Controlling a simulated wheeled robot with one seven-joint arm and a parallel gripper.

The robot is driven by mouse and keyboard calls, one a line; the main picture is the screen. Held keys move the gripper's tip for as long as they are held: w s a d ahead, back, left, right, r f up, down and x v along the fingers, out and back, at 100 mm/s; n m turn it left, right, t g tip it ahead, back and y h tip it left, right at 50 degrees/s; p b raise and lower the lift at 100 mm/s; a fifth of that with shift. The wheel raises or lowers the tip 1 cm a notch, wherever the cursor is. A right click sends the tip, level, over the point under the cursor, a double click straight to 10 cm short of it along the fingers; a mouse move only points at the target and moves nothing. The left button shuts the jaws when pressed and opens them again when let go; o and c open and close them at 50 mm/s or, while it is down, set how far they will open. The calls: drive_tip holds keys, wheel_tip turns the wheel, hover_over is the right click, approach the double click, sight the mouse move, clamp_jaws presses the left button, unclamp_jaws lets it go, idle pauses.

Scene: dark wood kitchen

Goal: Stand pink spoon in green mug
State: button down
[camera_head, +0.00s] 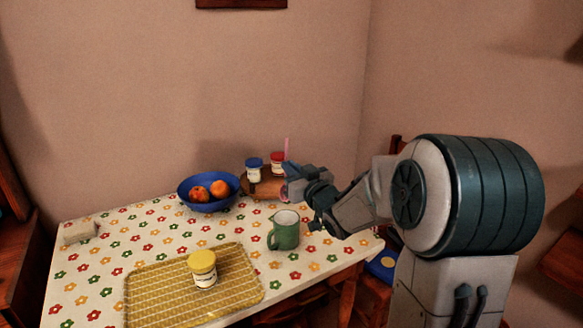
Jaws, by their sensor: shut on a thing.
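The green mug (285,231) stands upright on the flowered table, its handle toward the left. Its pale inside shows at the top. My gripper (289,181) is behind and above the mug, shut on the pink spoon (286,149). The spoon's thin pink upper part sticks up nearly upright above the gripper. The gripper appears apart from the mug.
A blue bowl (209,204) with orange fruit stands left of the gripper. Behind it are a blue-lidded jar (254,172), a red-lidded jar (277,160) and a brown board (246,184). A yellow-lidded jar (202,269) stands on a yellow tray (150,294) at front.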

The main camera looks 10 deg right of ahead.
wheel_tip(320, 180, down, 11)
drive_tip(key=b, duration=0.9)
drive_tip(key=c, duration=1.5)
unclamp_jaws()
drive_tip(key=p+v, duration=0.1)
drive_tip(key=v, duration=1.2)
drive_tip(key=shift+s, duration=0.4)
drive_tip(key=shift+d+f, duration=0.1)
